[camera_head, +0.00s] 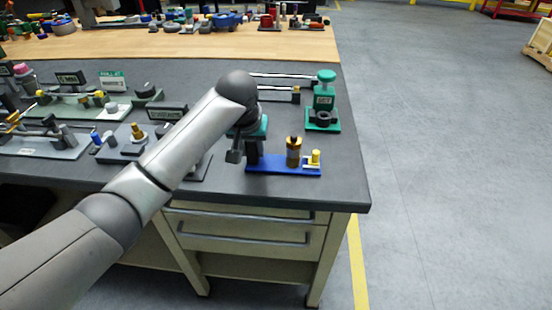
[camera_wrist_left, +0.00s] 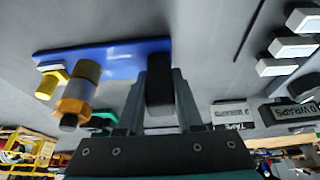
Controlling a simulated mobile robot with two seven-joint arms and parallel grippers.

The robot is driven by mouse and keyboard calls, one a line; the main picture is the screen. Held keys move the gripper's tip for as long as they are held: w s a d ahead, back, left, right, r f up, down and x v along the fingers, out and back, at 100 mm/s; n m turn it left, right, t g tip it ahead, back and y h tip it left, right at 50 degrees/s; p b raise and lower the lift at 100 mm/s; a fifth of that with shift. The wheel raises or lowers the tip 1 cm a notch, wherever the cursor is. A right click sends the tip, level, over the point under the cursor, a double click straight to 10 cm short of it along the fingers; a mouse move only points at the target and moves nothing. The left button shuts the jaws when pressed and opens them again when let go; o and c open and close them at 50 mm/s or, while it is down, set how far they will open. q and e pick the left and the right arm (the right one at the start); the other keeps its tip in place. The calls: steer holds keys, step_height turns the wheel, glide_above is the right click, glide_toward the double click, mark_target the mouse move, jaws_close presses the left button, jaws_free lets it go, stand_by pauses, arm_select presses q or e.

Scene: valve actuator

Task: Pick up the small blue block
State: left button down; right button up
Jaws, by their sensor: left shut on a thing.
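My left gripper (camera_head: 243,148) reaches down over the near right part of the dark table. In the left wrist view, my left gripper (camera_wrist_left: 160,100) is shut on a dark block (camera_wrist_left: 159,78), with one finger on each side of it. The block looks dark grey to black, not blue. It is at one end of a blue base plate (camera_wrist_left: 112,57), which also shows in the head view (camera_head: 268,170). I cannot tell whether block and plate touch. A small blue part (camera_head: 96,138) lies farther left on the table. My right gripper is not in view.
A brass fitting (camera_head: 293,152) and a yellow knob (camera_head: 315,158) stand on the blue plate. A green valve unit (camera_head: 324,100) stands behind it. Several fixtures with label signs crowd the table's left. The table's right edge is close to the plate.

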arm_select(q)
steer(key=shift+w+r, duration=0.1)
stand_by(0.7)
step_height(320, 180, up, 9)
steer(key=shift+f, duration=4.15)
steer(key=shift+f, duration=0.5)
